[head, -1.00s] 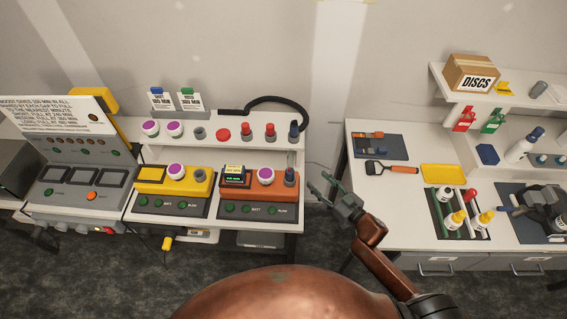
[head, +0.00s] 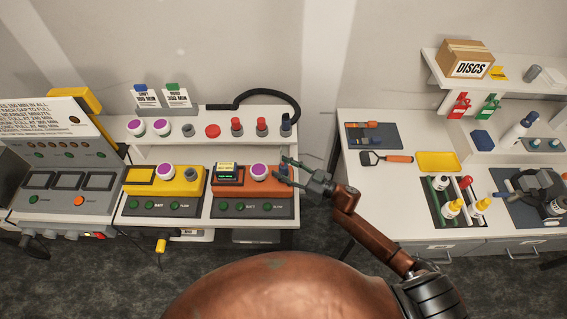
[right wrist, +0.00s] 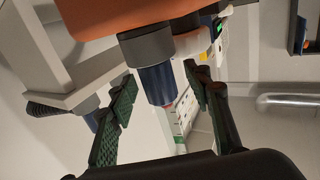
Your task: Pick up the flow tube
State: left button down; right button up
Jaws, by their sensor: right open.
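The part I take for the flow tube is a dark blue, ribbed cylinder in a grey collar at the right end of the orange pump (head: 262,190). In the right wrist view the tube (right wrist: 158,86) lies between the two green-padded fingers, with its grey collar (right wrist: 146,46) on the orange body. My right gripper (head: 284,171) is open around or just beside it and partly hides it in the head view. I see space between the tube and both fingers (right wrist: 158,76). My left gripper is not in view.
A similar blue-topped piece (head: 286,126) stands on the shelf above, beside red-topped ones (head: 261,127). A yellow pump (head: 165,186) stands left of the orange one. The right bench holds a bottle rack (head: 432,208) and yellow tray (head: 438,161). A gap separates the benches.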

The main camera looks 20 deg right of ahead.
grip_shut()
dwell(0.7)
